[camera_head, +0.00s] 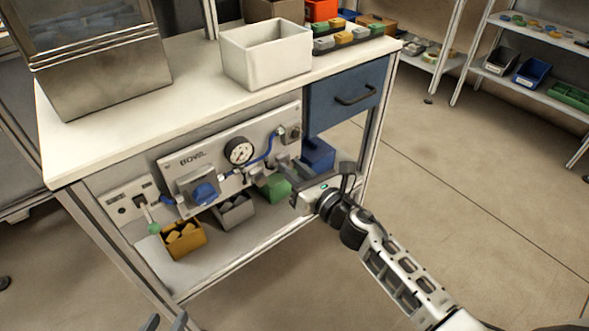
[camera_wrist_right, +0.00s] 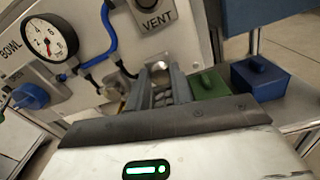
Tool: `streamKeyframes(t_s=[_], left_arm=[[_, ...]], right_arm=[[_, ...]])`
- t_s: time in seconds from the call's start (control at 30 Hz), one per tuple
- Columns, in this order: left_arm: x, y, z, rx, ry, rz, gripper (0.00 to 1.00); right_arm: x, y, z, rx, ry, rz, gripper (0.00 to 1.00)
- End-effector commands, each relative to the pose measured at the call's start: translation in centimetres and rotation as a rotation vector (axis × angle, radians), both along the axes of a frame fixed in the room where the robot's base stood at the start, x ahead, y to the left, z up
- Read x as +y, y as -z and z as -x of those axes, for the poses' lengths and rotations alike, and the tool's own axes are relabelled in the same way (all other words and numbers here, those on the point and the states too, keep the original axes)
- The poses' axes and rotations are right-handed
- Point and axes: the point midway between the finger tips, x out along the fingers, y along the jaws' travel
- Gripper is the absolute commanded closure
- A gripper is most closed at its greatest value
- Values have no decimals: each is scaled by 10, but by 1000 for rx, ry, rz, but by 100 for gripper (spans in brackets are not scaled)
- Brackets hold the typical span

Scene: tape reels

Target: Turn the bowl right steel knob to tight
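The panel marked BOWL (camera_head: 222,151) is mounted on the front of the bench, with a round gauge (camera_head: 239,151), a blue knob (camera_head: 204,193) at lower left and a blue hose. My right gripper (camera_head: 279,163) reaches the panel's lower right part. In the right wrist view, a round steel knob (camera_wrist_right: 158,68) shows between the tips of the right gripper (camera_wrist_right: 160,75). The fingers stand apart; whether they touch the knob I cannot tell. The knob is mostly hidden by the gripper in the head view. My left gripper (camera_head: 165,322) shows only its parted tips at the bottom edge, empty.
A VENT fitting (camera_wrist_right: 145,4) sits above the steel knob. Under the panel, a yellow bin (camera_head: 184,240), a grey bin (camera_head: 234,211), a green bin (camera_wrist_right: 208,83) and a blue bin (camera_wrist_right: 262,75) stand on the shelf. A smaller panel with a lever (camera_head: 133,204) is at left.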

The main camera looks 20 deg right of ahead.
Motion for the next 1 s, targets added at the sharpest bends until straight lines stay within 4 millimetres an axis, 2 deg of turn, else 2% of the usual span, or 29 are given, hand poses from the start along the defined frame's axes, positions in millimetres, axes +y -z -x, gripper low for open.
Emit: streamKeyframes(t_s=[0.27, 0.47, 1.0], left_arm=[[0, 0, 0, 0, 0, 1, 64], [0, -1, 1, 1, 0, 1, 64], [0, -4, 2, 10, 0, 2, 64]], right_arm=[[0, 0, 0, 9, 0, -25, 100], [0, 0, 0, 41, 0, -113, 100], [-1, 0, 0, 207, 0, -568, 100]])
